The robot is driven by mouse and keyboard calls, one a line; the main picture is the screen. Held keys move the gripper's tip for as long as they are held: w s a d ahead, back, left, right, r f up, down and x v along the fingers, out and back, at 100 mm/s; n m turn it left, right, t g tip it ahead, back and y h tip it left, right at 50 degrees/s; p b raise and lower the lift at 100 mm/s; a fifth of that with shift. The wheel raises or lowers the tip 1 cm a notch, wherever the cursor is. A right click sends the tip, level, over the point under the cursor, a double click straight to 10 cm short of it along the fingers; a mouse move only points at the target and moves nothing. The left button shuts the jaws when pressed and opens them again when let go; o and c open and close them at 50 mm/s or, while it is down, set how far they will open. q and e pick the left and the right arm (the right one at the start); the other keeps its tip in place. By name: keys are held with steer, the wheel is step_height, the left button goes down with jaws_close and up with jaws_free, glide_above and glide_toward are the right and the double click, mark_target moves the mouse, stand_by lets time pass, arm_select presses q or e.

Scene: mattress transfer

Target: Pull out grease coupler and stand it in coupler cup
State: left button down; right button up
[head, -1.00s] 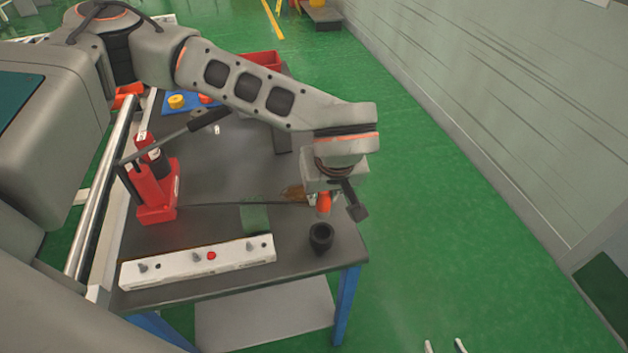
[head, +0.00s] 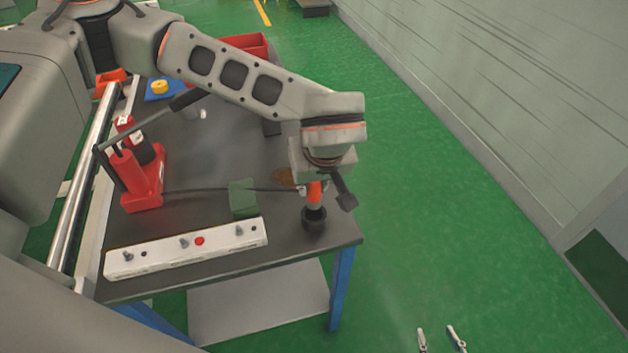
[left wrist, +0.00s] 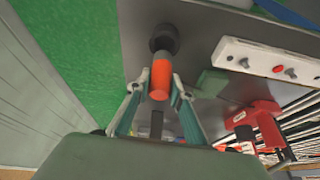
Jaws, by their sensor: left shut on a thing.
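The grease coupler (head: 314,193) has an orange sleeve and hangs upright below my left gripper (head: 314,183). In the left wrist view the orange coupler (left wrist: 160,78) sits between the two fingers of my left gripper (left wrist: 160,88), which is shut on it. The black coupler cup (head: 314,222) stands near the table's right front corner, directly under the coupler. The coupler's lower end meets the cup mouth; how deep it sits is hidden. The cup also shows in the left wrist view (left wrist: 164,38). My right gripper (head: 438,340) shows only fingertips, apart and empty, over the floor.
A white bar (head: 150,262) with grey fittings and a red one lies along the table's front edge. A green block (head: 243,198) is behind it. A red pump (head: 145,178) stands at left, with a dark hose running right. Green floor lies right of the table.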

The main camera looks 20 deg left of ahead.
mark_target(314, 199)
arm_select(q)
steer(key=shift+f+b, duration=0.6)
steer(key=shift+f, duration=0.5)
arm_select(e)
steer(key=shift+s+f, duration=0.15)
steer(key=shift+f, duration=0.8)
steer(key=shift+r, duration=0.15)
steer(key=shift+f, duration=0.25)
arm_select(q)
steer(key=shift+f, duration=0.2)
steer(key=shift+f+b, duration=0.8)
steer(key=shift+f, duration=0.15)
arm_select(e)
steer(key=shift+s+f, duration=0.15)
steer(key=shift+f, duration=0.35)
steer(key=shift+s+f, duration=0.15)
steer(key=shift+f, duration=0.35)
arm_select(q)
steer(key=shift+f+b, duration=0.5)
steer(key=shift+f, duration=0.45)
arm_select(e)
steer(key=shift+s+f, duration=0.2)
steer(key=shift+f, duration=0.4)
arm_select(q)
steer(key=c, duration=1.7)
jaws_free()
